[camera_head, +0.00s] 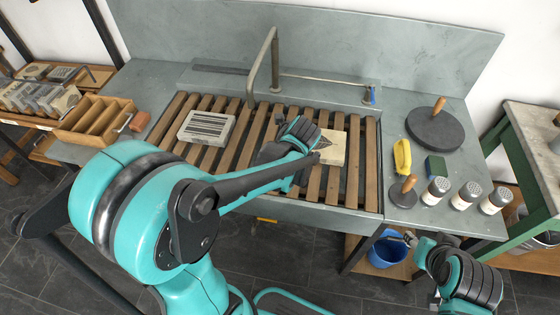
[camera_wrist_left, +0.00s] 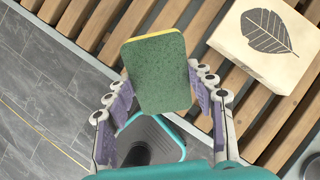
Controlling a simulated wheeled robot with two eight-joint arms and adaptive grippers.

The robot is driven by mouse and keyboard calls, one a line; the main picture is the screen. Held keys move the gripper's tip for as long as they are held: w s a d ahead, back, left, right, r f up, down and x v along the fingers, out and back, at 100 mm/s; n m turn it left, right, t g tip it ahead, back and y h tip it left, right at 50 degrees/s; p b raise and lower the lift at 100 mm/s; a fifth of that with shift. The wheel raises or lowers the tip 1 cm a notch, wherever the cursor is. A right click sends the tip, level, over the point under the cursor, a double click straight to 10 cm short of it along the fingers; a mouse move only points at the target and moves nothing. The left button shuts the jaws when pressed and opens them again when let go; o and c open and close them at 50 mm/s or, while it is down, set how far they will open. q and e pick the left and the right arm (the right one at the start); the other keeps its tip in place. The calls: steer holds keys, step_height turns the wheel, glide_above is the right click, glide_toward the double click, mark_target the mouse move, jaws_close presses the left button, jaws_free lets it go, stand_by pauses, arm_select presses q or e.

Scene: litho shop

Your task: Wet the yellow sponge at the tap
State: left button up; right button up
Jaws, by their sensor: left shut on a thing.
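In the left wrist view the sponge (camera_wrist_left: 160,75), with a broad green face and thin yellow edges, sits between the fingers of my left gripper (camera_wrist_left: 162,84). The gripper is shut on it. In the head view my left gripper (camera_head: 301,131) is over the slatted sink rack, right of and nearer than the tap (camera_head: 275,62), apart from its spout. The sponge is hidden there by the hand. My right gripper (camera_head: 411,239) is low at the right, in front of the counter, by a blue bucket; its fingers are too small to read.
A leaf-printed block (camera_head: 333,150) lies on the slats (camera_head: 371,168) close beside the left hand; a grey striped block (camera_head: 206,127) lies left. A yellow item (camera_head: 402,157), green block (camera_head: 436,167), black discs and several shakers stand on the right counter. The blue bucket (camera_head: 386,252) is below.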

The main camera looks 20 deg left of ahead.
arm_select(q)
steer(key=w+a+f+b, duration=0.2)
steer(key=w+a, duration=0.4)
steer(key=a, duration=0.3)
steer(key=shift+w+a+f, duration=0.2)
steer(key=shift+w+a, duration=0.05)
steer(key=shift+w, duration=0.1)
stand_by(0.3)
